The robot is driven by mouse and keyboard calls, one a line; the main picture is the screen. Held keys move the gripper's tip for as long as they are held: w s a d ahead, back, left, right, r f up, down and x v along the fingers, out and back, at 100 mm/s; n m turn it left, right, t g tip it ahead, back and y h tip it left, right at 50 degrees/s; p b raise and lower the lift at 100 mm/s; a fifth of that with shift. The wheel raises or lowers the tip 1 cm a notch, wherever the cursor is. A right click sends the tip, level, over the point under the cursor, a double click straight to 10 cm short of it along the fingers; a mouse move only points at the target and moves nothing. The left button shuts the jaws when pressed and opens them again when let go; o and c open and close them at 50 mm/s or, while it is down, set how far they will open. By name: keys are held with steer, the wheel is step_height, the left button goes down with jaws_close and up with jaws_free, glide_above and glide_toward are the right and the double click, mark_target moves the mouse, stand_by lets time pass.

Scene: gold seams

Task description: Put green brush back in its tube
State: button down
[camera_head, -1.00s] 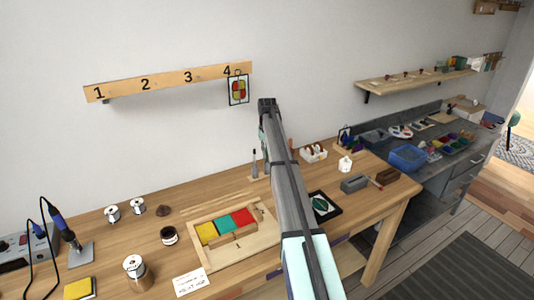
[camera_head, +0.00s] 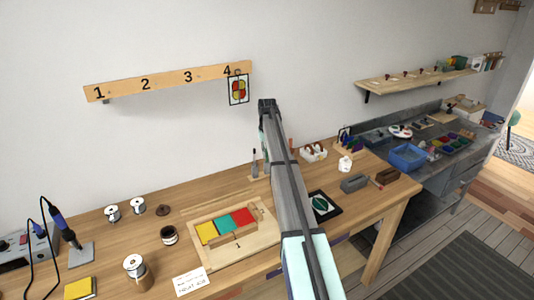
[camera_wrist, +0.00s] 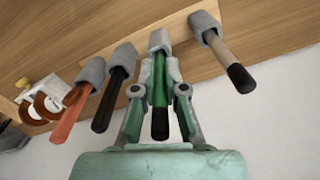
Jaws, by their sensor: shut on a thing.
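In the wrist view, my gripper (camera_wrist: 160,105) is shut on the green brush (camera_wrist: 159,82), with a finger on each side of its handle. The handle's black end (camera_wrist: 160,124) points down in the picture, toward my palm. The brush's other end meets the mouth of a grey tube (camera_wrist: 158,40) and lines up with it. I cannot tell how deep it sits in the tube. In the head view, my arm hides the gripper and the green brush.
Neighbouring grey tubes hold an orange-handled brush (camera_wrist: 70,117), a black-handled brush (camera_wrist: 110,100) and a pale-handled brush (camera_wrist: 229,60), close on both sides. A spool-like thing (camera_wrist: 42,105) stands at the left. The head view shows a tray of coloured pieces (camera_head: 262,243) left of my arm.

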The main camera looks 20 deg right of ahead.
steer(key=shift+f, duration=1)
steer(key=c, duration=0.7)
jaws_free()
steer(key=shift+r, duration=0.1)
steer(key=shift+r+p, duration=1.45)
steer(key=shift+r, duration=2)
